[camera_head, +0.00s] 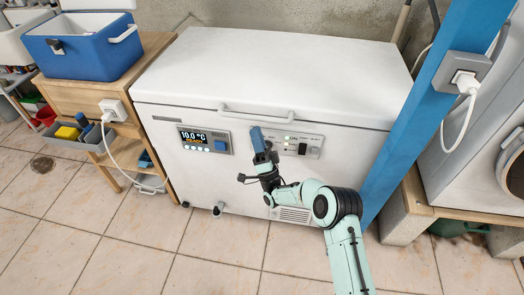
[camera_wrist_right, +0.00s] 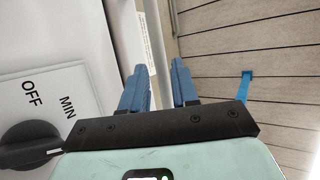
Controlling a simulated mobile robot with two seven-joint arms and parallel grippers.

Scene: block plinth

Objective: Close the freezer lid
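The white chest freezer (camera_head: 175,155) stands against the wall. Its lid (camera_head: 280,70) lies down over the body with a thin dark seam along the front; I cannot tell whether it is fully seated. The lid's handle (camera_head: 265,115) is a white bar on the front edge. My right gripper (camera_head: 257,138) is in front of the freezer's front panel, just below the handle. In the right wrist view its two blue fingers (camera_wrist_right: 159,88) are apart, with a pale bar or edge showing beyond and between them. I cannot tell whether they touch the freezer. My left gripper is out of view.
A temperature display (camera_head: 204,140) and a switch panel (camera_head: 290,145) are on the freezer front. A blue cooler (camera_head: 85,48) on a wooden cabinet stands left. A blue post (camera_head: 420,105) with a plugged socket stands right. The tiled floor in front is mostly clear.

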